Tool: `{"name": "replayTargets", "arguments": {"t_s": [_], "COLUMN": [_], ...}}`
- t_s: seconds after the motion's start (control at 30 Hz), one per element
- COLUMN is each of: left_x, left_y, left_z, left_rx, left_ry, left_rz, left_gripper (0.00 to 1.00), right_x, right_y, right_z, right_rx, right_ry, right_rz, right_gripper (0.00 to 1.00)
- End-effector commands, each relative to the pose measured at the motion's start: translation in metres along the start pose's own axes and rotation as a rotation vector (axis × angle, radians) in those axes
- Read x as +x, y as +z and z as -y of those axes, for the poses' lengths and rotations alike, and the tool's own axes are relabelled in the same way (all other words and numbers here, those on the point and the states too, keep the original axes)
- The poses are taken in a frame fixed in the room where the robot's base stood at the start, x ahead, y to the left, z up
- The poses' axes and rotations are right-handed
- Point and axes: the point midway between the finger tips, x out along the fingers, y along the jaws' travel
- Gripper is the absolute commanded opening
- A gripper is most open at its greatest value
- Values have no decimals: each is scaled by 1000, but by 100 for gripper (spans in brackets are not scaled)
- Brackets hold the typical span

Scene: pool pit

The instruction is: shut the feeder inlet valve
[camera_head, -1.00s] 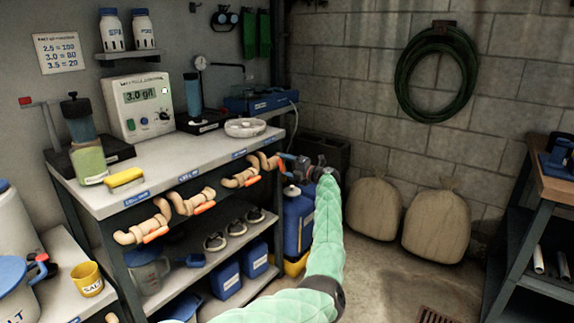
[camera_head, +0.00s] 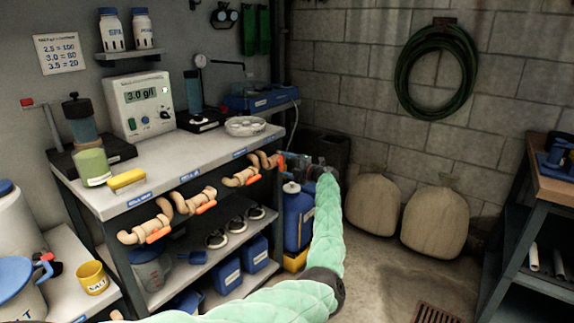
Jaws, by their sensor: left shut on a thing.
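A row of tan pipe valves with orange handles runs along the front edge of the grey bench. They include a near valve (camera_head: 157,233), a second valve (camera_head: 206,208) and a third valve (camera_head: 254,181). A far valve with an orange handle (camera_head: 281,161) is at the bench's far right end. My left gripper (camera_head: 288,164), on a mint padded arm, is at this handle and shut on it; its fingers are small and partly blurred. I cannot read which label says feeder inlet. My right gripper is not in view.
The bench top (camera_head: 190,150) holds a meter (camera_head: 141,105), jars and a yellow sponge (camera_head: 127,180). Two sacks (camera_head: 435,222) lean on the block wall.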

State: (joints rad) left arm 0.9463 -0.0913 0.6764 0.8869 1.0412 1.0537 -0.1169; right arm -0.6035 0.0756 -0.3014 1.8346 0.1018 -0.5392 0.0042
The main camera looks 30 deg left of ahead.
Motion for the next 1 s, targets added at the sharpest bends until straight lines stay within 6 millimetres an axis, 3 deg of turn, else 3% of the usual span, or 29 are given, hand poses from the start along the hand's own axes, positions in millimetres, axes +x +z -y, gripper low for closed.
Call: {"name": "replayTargets", "arguments": {"t_s": [0.57,0.6,0.7,1.0], "left_x": [-1,-1,-1,-2], "left_y": [1,1,1,0], "left_z": [0,0,0,0], "left_rx": [10,10,10,10], "left_ry": [0,0,0,0], "left_rz": [4,4,3,2], "left_gripper": [46,75,91,91], "right_x": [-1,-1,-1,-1], "right_y": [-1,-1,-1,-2], "right_z": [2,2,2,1], "right_rx": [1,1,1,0], "right_ry": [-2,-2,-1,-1], "right_rz": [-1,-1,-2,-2], "right_gripper": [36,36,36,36]}}
